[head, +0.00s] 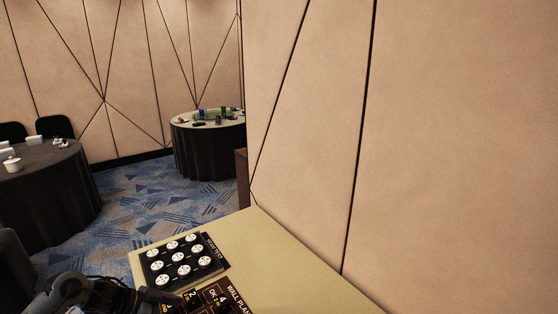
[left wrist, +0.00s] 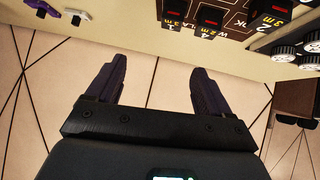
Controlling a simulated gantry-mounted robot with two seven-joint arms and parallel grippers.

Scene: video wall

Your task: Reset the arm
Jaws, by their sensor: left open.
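My left arm comes in at the bottom left of the head view. My left gripper (left wrist: 158,78) shows in the left wrist view with its two dark fingers wide apart and nothing between them. It is over the near part of the cream desk (head: 262,250), close to a dark panel lettered "WALL PLA…" (head: 232,291). That panel also shows upside down in the left wrist view (left wrist: 181,13), beyond the fingertips, with several dark buttons carrying red and yellow markings. My right gripper is in neither view.
A black panel with several white round knobs (head: 181,257) lies on the desk beside the lettered panel. A beige panelled wall (head: 450,150) borders the desk. Small white (left wrist: 74,17) and purple (left wrist: 42,7) items lie on the desk. Round black-clothed tables stand farther off.

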